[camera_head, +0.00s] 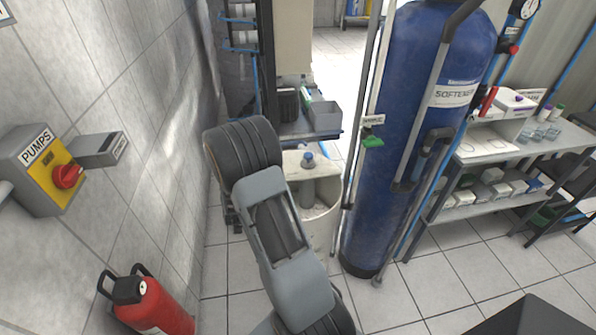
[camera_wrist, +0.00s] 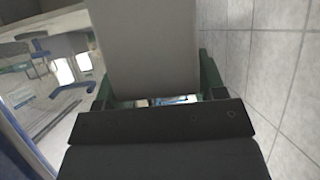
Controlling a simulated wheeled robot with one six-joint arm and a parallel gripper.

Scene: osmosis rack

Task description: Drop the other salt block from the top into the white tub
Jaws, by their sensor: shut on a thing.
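A pale grey-white block (camera_wrist: 148,45), the salt block, fills the upper middle of the wrist view. My gripper (camera_wrist: 158,82) is shut on it, with a green finger along each side. The white tub (camera_head: 325,222) stands on the floor in the middle of the head view, behind my arm and left of the blue softener tank. Its top is partly open, and a grey tube with a blue cap (camera_head: 308,160) stands in it. My arm covers the tub's left side. My gripper and the block are hidden in the head view, so their place over the tub cannot be told.
The tall blue softener tank (camera_head: 410,130) and its pipes stand right of the tub. A shelf with a grey bin (camera_head: 324,116) is behind it. A tiled wall with a pump switch (camera_head: 60,172) and a fire extinguisher (camera_head: 150,302) are left. A bench (camera_head: 480,150) is right.

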